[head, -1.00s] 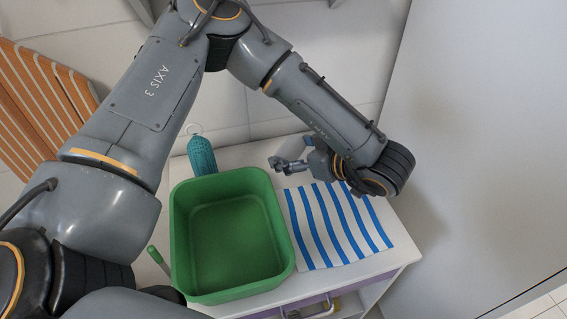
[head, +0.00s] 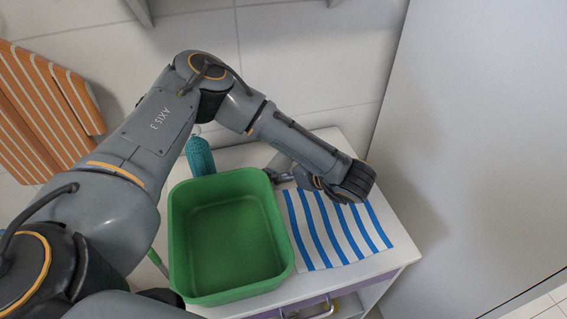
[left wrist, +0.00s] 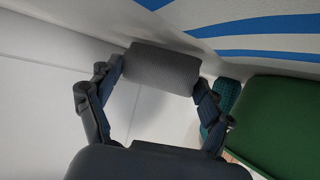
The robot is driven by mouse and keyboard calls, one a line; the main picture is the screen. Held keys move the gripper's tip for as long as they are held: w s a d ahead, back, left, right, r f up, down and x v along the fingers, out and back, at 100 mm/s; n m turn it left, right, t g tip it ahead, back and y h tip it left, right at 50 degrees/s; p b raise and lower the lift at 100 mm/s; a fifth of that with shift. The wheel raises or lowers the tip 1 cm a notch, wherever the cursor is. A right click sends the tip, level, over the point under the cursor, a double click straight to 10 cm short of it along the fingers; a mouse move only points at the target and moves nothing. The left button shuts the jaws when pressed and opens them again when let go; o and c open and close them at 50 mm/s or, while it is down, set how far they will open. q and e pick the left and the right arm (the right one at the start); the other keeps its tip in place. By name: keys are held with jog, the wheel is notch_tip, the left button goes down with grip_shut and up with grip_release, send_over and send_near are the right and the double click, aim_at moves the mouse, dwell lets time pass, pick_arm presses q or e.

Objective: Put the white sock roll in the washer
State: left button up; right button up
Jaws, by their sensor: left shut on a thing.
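My left gripper (head: 282,174) is low at the back of the white cabinet top, between the green basin and the striped cloth, partly hidden by my own arm. In the left wrist view the gripper (left wrist: 158,80) has one finger at each end of a roll (left wrist: 162,68) and is shut on it. The roll looks grey in the shade there; I take it for the white sock roll. It lies across the fingertips, close to the cabinet surface; I cannot tell whether it touches. I cannot make out a washer in either view. My right gripper is not in view.
A green basin (head: 178,245) fills the cabinet's left part. A teal bottle-like thing (head: 200,156) stands behind it. A blue-and-white striped cloth (head: 335,240) lies flat on the right. The tiled wall (head: 310,50) is close behind; a large grey panel (head: 480,130) rises at right.

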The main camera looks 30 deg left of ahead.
pick_arm(q)
jog(key=shift+f, duration=0.15)
jog(key=o, duration=0.8)
jog(key=shift+o, duration=0.2)
